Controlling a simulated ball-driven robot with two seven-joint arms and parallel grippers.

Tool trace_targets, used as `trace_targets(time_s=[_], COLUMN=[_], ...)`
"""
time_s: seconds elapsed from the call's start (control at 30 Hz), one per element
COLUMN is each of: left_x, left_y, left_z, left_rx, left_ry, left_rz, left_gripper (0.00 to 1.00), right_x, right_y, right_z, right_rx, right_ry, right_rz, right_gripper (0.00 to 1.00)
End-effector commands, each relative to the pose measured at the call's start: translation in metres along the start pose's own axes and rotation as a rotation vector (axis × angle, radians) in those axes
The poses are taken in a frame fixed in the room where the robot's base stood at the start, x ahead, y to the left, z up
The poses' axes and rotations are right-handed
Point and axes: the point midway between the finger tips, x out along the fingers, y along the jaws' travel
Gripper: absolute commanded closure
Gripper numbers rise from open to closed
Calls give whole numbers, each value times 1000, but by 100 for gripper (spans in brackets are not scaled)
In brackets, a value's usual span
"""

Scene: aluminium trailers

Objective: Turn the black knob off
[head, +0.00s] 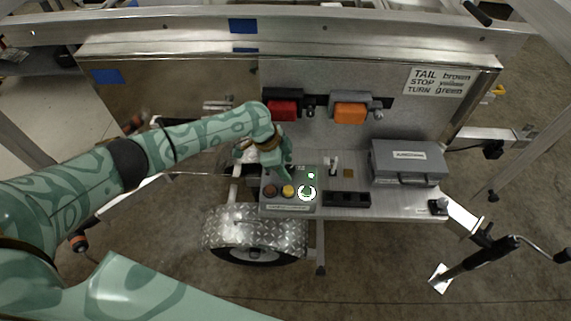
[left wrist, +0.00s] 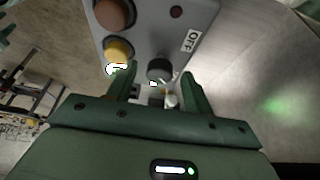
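In the left wrist view the black knob (left wrist: 159,68) stands on a grey control box (left wrist: 205,12), below and left of a white OFF label (left wrist: 190,40). The fingers of my left gripper (left wrist: 160,76) are apart, one on each side of the knob, with gaps showing. I cannot tell how deep they reach around it. In the head view my left gripper (head: 284,170) is over the upper left of the control box (head: 313,206). The knob is not clearly visible there. My right gripper is not in view.
A brown button (head: 269,191), a yellow button (head: 288,191) and a lit, white-ringed green button (head: 307,193) sit close to the gripper. A grey case (head: 408,163) stands to the right. Red (head: 282,111) and orange (head: 350,113) lamps are on the panel behind.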

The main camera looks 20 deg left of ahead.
Motion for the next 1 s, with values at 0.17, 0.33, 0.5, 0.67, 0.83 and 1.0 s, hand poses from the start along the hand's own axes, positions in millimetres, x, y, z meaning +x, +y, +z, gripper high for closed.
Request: trace_targets(time_s=[0.17, 0.33, 0.5, 0.67, 0.83, 1.0], left_x=[0, 0, -2, -4, -6, -6], left_y=[0, 0, 1, 2, 4, 6], left_z=[0, 0, -1, -2, -4, -5], left_rx=[0, -3, -33, -104, -225, -372], left_ry=[0, 0, 1, 2, 3, 2], left_rz=[0, -1, -12, -41, -91, -150], left_gripper=[93, 93, 93, 93, 93, 93], right_x=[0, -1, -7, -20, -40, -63], right_y=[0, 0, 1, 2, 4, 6], right_z=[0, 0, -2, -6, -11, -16], right_rx=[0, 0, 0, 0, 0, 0], right_ry=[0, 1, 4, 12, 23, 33], right_rz=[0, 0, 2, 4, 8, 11], right_gripper=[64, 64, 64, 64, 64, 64])
